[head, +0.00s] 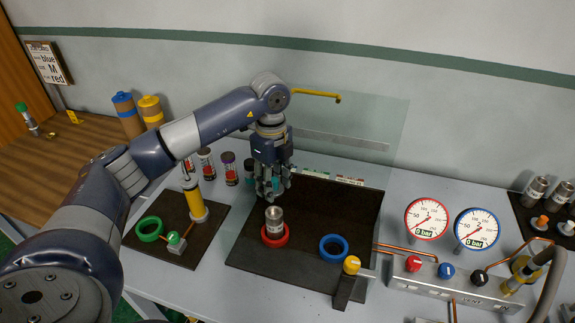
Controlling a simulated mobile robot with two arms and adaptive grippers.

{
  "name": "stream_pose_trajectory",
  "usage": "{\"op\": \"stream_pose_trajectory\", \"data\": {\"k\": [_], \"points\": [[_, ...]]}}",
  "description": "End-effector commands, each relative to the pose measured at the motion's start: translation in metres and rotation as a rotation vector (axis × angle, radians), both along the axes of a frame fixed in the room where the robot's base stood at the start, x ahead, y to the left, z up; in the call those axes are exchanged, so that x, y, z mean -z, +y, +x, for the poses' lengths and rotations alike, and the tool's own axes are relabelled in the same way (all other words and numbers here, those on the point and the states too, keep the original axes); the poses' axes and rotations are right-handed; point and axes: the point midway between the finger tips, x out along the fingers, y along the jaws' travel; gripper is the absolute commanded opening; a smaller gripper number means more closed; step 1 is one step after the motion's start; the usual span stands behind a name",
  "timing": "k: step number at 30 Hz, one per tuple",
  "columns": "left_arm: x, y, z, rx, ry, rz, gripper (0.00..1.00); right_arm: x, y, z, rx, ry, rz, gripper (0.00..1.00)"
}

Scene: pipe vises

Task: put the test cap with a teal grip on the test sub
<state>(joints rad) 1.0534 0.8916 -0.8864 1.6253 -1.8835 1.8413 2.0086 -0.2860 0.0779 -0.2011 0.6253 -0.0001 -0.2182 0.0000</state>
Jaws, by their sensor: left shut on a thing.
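My left gripper (272,194) hangs fingers down over the dark mat, behind and slightly above a metal cylinder. It is shut on a small teal part, the grip of the test cap (276,184); the fingers hide most of the cap. The metal cylinder, which looks like the test sub (274,220), stands upright in a red ring (274,238) on the mat. A gap shows between the fingers and the top of the cylinder. My right gripper is not in view.
An empty blue ring (333,247) lies to the right on the dark mat (300,272). A clear panel (360,125) stands behind. Dark-topped canisters (230,169) stand left of the gripper. Two gauges (427,218) and a valve block (440,280) stand at the right.

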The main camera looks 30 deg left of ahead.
Motion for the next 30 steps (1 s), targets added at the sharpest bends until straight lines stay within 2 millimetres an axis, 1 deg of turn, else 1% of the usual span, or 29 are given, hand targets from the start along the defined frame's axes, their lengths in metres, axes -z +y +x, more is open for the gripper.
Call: {"op": "stream_pose_trajectory", "data": {"k": [3,5,8,13,15,17,20,24,27,30], "points": [[-0.001,0.001,0.0,-0.008,0.0,0.0,0.15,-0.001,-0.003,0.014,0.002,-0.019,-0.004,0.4],[-0.001,0.001,0.0,-0.008,0.0,0.0,0.15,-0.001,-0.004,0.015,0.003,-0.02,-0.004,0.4],[-0.001,0.001,0.0,-0.008,0.0,0.0,0.15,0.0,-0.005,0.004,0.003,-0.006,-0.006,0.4],[-0.001,0.001,0.0,-0.007,0.0,0.0,0.15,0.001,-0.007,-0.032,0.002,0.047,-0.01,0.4],[0.001,0.001,0.0,-0.006,0.0,-0.001,0.15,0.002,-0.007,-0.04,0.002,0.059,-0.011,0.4],[0.003,0.001,0.0,-0.006,0.0,0.0,0.15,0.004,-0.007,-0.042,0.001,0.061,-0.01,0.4],[0.008,0.001,0.0,-0.006,0.0,0.0,0.15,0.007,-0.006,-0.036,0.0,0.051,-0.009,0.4],[0.019,0.001,0.0,-0.005,0.0,-0.001,0.15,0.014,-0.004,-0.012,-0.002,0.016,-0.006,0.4],[0.029,0.001,0.0,-0.005,0.0,-0.001,0.15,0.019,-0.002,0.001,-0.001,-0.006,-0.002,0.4],[0.039,0.001,-0.001,-0.005,0.001,-0.001,0.15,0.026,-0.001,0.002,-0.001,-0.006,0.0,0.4]]}}
